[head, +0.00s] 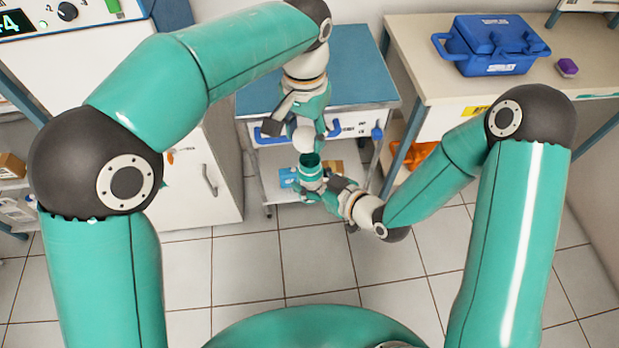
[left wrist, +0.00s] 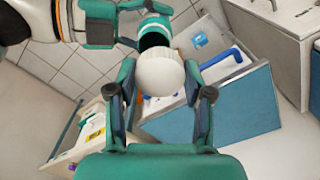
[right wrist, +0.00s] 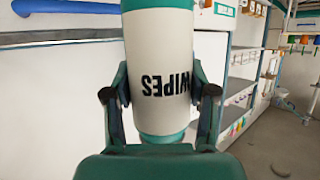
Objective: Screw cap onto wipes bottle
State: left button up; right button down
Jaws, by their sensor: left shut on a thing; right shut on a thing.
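The white round cap (head: 303,138) is held by my left gripper (head: 300,122), above the wipes bottle (head: 311,172). In the left wrist view the cap (left wrist: 158,73) sits between the fingers, with the teal-banded bottle (left wrist: 155,40) just beyond it. My right gripper (head: 325,186) is shut on the bottle's side. In the right wrist view the bottle (right wrist: 161,70) is white with teal ends, and its WIPES lettering appears upside down. In the head view the bottle's teal mouth faces the cap, apparently with a small gap; contact is hard to judge.
A blue-topped cart (head: 355,65) stands behind the grippers, with blue handles on its front. A desk (head: 415,40) at the right carries a blue case (head: 495,45) and a small purple item (head: 567,67). A white cabinet (head: 205,195) stands at the left. Tiled floor (head: 310,255) is open in front.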

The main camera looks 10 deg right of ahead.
aim_at(309, 156)
pick_arm(q)
jog(key=shift+s+d+r, duration=0.15)
jog(key=shift+s+d, duration=0.05)
jog(key=shift+d, duration=0.15)
jog(key=shift+f, duration=2.05)
jog(key=shift+f, duration=0.85)
jog(key=shift+s+f, duration=0.1)
jog(key=shift+f, duration=0.5)
